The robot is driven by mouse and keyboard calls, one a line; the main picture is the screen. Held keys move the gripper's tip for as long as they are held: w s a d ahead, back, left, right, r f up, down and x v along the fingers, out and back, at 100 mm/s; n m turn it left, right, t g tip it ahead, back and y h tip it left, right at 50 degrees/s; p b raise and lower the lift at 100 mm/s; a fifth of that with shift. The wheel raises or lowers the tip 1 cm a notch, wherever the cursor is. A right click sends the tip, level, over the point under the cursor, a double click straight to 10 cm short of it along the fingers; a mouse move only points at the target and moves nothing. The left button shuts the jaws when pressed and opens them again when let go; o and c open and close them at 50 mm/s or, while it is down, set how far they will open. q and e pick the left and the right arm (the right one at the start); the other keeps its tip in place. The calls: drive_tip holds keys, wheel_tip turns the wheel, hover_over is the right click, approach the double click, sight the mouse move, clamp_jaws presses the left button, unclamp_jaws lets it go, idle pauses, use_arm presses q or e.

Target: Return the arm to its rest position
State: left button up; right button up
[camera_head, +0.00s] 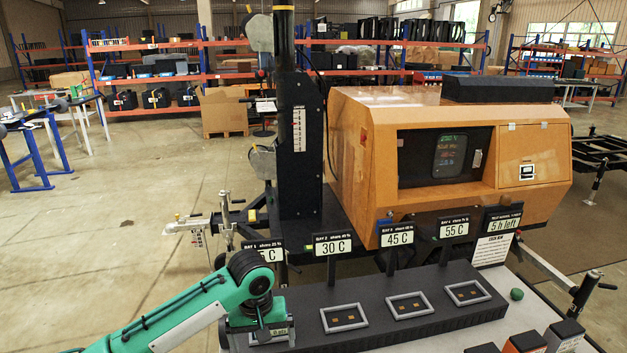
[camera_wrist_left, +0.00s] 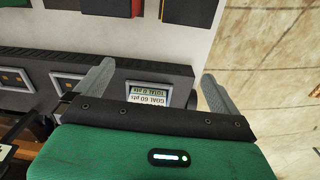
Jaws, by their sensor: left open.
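My left arm (camera_head: 190,315) is green and comes in from the lower left of the head view. Its black wrist joint is above the left end of the dark bay rack (camera_head: 385,322). My left gripper (camera_wrist_left: 157,70) is open, with two grey fingers spread apart and nothing held between them. Past the fingers in the wrist view, a labelled block (camera_wrist_left: 147,96) with "GOAL 60" text sits in the leftmost bay. The fingers look apart from it. In the head view the arm partly hides that bay. My right gripper is not in view.
Three framed bays (camera_head: 343,317) to the right show no blocks in them. Signs stand behind: 30 C (camera_head: 332,244), 45 C (camera_head: 397,236), 55 C (camera_head: 454,227). Several blocks (camera_head: 565,335) stand at the lower right. An orange generator (camera_head: 375,120) and dark mast (camera_head: 300,150) stand behind. Left floor is open.

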use_arm(q)
drive_tip(key=s+d+f+m+t+h, duration=0.1)
drive_tip(key=s+d+f+m+h, duration=0.1)
drive_tip(key=s+f, duration=0.35)
drive_tip(key=s+d+f+m+t+h, duration=0.1)
drive_tip(key=s+d+f+m, duration=0.15)
drive_tip(key=s, duration=0.55)
drive_tip(key=s+a+f+t+y, duration=0.1)
drive_tip(key=s+a+f+y, duration=0.2)
drive_tip(key=s+a, duration=1.4)
wheel_tip(320, 180, down, 31)
drive_tip(key=g, duration=0.1)
drive_tip(key=s+a+f+g, duration=0.1)
drive_tip(key=s+a+f, duration=0.2)
drive_tip(key=s+f, duration=1.6)
drive_tip(key=shift+s+f, duration=0.35)
drive_tip(key=shift+f, duration=0.15)
